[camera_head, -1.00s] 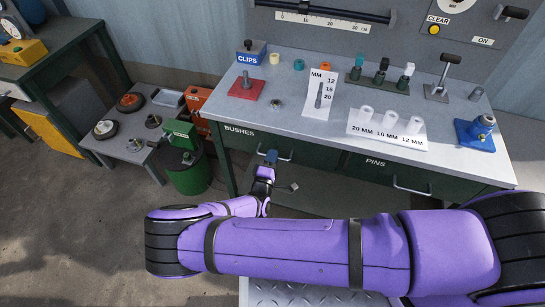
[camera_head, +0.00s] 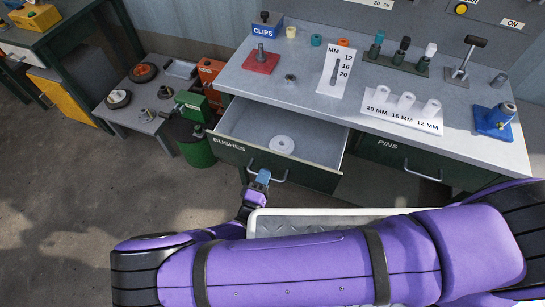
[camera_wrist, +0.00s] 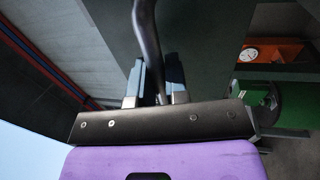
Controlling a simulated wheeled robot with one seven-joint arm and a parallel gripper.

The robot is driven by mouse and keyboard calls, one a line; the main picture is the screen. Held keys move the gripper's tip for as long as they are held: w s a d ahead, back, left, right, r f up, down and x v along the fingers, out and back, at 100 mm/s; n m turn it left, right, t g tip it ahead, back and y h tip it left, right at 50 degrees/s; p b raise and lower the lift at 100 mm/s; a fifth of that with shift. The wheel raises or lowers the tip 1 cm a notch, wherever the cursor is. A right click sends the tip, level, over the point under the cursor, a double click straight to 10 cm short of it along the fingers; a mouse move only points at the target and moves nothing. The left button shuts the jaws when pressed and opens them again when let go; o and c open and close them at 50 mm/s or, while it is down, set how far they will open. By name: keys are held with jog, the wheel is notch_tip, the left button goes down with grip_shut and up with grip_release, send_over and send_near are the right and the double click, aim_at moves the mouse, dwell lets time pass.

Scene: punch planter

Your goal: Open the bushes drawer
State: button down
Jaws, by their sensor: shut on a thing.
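The bushes drawer (camera_head: 230,152) is a dark green drawer labelled BUSHES, under the left part of the workbench. It stands pulled out, and its grey inside shows. A white ring-shaped piece (camera_head: 281,144) lies in it near the middle. My gripper (camera_head: 262,177) is at the drawer's front, shut on its metal handle (camera_head: 279,178). In the wrist view the dark handle bar (camera_wrist: 146,35) runs down between the two fingers of my gripper (camera_wrist: 156,90). My purple arm crosses the bottom of the head view.
The pins drawer (camera_head: 388,147) to the right is closed. A green bin (camera_head: 197,150) and a low table (camera_head: 130,118) with wheels stand close left of the open drawer. The bench top (camera_head: 290,95) holds a clips box, bushes and several small tools. Bare floor lies at lower left.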

jog(key=r+v, duration=0.1)
jog(key=v, duration=0.5)
jog(key=shift+s+a, duration=0.2)
jog(key=shift+s, duration=0.3)
jog(key=c, duration=1.1)
grip_release()
jog(key=shift+c, duration=0.2)
